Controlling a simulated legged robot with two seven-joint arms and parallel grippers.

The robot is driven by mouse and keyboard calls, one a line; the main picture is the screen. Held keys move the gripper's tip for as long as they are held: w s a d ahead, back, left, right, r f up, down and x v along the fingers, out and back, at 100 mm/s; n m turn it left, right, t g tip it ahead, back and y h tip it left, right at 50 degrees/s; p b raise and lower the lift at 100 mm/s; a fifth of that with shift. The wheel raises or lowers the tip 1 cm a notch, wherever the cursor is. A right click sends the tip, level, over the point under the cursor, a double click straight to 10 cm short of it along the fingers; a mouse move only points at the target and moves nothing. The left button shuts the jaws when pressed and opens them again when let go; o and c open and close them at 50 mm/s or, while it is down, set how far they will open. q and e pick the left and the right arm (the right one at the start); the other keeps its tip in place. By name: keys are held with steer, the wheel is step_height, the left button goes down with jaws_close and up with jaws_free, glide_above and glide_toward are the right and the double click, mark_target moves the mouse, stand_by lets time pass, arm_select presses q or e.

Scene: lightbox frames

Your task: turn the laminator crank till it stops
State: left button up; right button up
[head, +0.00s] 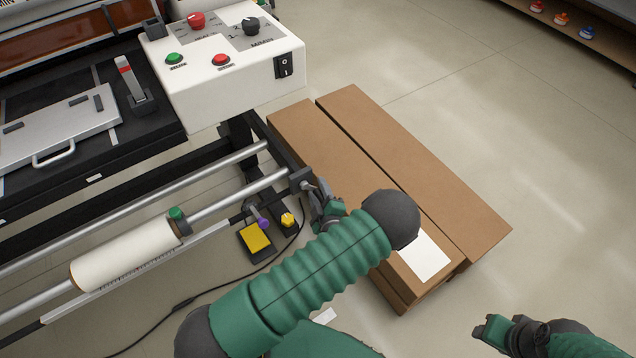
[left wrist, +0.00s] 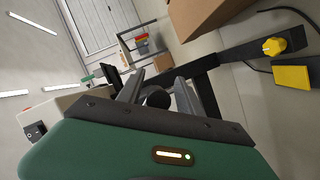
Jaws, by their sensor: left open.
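The laminator (head: 220,85) stands at the left of the head view, with a white control box and metal roller shafts. At the end of the lower shaft is a dark crank piece (head: 301,179), with a short pin toward my gripper. My left gripper (head: 319,197) is open right beside it. In the left wrist view, a dark round end (left wrist: 157,97) shows between the two fingers (left wrist: 158,92), with gaps at its sides; I cannot tell whether they touch it. My forearm and gripper hide part of this area. My right gripper (head: 484,332) is at the lower right, away from the machine.
Long cardboard boxes (head: 440,185) lie on the floor right of the crank. A yellow pedal (head: 256,238), a yellow knob (head: 288,220) and a purple knob (head: 263,223) are below it. A black cable (head: 220,287) crosses the floor.

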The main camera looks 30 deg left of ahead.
arm_select(q)
steer(key=shift+d+r, duration=0.15)
steer(key=shift+d, duration=0.2)
steer(key=shift+c, duration=0.2)
steer(key=shift+d+r, duration=0.1)
steer(key=shift+c, duration=2.4)
steer(key=shift+a, duration=0.2)
jaws_close()
arm_select(e)
steer(key=shift+s+d, duration=0.1)
steer(key=shift+d, duration=0.25)
arm_select(q)
steer(key=shift+s, duration=0.1)
steer(key=s+a+r+m+g+y+p, duration=0.1)
steer(key=s+a+m+g+y+p, duration=0.2)
steer(key=s+m+g+p, duration=0.4)
steer(key=s+a+m+g, duration=0.1)
steer(key=m, duration=0.5)
steer(key=shift+s+r+p, duration=0.3)
steer(key=shift+s, duration=0.05)
arm_select(e)
steer(key=w+v, duration=0.1)
steer(key=v, duration=0.6)
steer(key=shift+w+r, duration=0.3)
